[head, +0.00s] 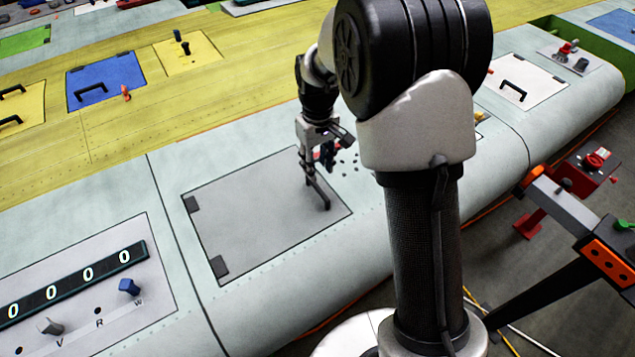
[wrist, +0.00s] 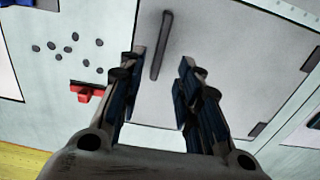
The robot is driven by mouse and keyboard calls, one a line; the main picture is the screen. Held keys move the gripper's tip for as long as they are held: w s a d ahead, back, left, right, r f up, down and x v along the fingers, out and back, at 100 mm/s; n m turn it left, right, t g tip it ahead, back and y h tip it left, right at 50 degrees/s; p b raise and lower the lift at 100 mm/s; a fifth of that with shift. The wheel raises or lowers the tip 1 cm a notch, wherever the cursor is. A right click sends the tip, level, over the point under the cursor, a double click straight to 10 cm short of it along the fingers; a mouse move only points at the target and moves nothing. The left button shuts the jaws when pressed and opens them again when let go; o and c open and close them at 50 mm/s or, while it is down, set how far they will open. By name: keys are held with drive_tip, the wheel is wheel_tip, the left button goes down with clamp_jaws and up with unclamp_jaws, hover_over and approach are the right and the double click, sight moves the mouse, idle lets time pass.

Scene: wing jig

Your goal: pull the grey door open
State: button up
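The grey door (head: 250,222) is a flat panel set in the pale wing skin, with two dark hinges on its left side in the head view. It lies flush and looks closed. Its dark bar handle (head: 318,188) stands near the right edge. In the wrist view the door (wrist: 225,60) fills the middle, and the handle (wrist: 161,46) lies ahead of the fingertips, between their lines but nearer the left finger. My gripper (wrist: 158,80) is open and empty. In the head view my gripper (head: 317,158) hangs right at the handle; I cannot tell whether they touch.
A red part (wrist: 84,92) and several dark holes (wrist: 60,57) are beside the door. A blue panel (head: 106,80) with a handle lies further back. A counter panel (head: 75,285) with knobs is at the lower left. A white panel (head: 520,84) is at the right.

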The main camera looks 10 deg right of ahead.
sight(318, 187)
wheel_tip(318, 187, down, 8)
drive_tip(key=shift+r, duration=0.15)
drive_tip(key=shift+c, duration=0.2)
clamp_jaws()
drive_tip(key=shift+r, duration=0.1)
idle(0.6)
